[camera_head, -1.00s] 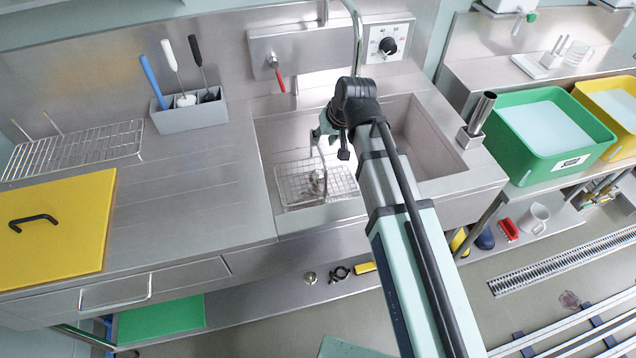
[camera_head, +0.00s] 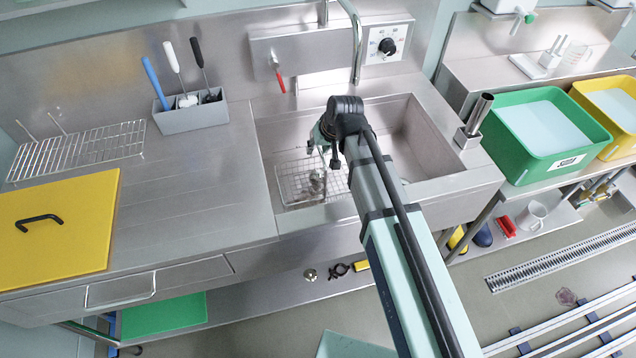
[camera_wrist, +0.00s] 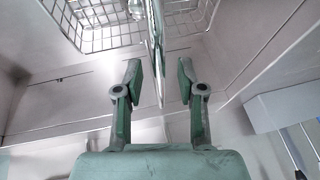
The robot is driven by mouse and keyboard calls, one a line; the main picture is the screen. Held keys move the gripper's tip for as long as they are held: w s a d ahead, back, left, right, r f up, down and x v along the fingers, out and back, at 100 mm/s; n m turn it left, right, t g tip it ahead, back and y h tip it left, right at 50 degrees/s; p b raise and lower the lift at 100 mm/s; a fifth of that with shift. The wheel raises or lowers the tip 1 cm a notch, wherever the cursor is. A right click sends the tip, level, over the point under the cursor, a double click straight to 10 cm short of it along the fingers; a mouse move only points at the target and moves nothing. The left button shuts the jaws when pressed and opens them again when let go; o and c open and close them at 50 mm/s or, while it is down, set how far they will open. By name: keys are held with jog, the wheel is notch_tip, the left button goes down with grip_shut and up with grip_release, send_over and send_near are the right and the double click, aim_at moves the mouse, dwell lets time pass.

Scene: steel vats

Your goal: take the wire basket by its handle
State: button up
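The wire basket (camera_head: 297,184) sits in the steel sink, partly hidden by my arm. In the wrist view the basket (camera_wrist: 95,35) fills the top, and its shiny metal handle (camera_wrist: 157,45) comes toward the camera as a thin bar. My gripper (camera_wrist: 158,76) is open, with one finger on each side of the handle bar. The bar's end lies between the fingertips, with a visible gap on both sides. In the head view my gripper (camera_head: 324,146) is over the basket, small and partly hidden by my wrist.
The sink's walls (camera_head: 425,150) surround the basket. A faucet pipe (camera_head: 357,45) and a red-handled lever (camera_head: 279,75) stand behind. A grey utensil holder (camera_head: 190,117), a wire rack (camera_head: 85,150) and a yellow board (camera_head: 75,240) are on the left counter. A green tub (camera_head: 545,135) stands right.

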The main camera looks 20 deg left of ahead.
jog(key=shift+f, duration=0.25)
dwell(0.5)
grip_shut()
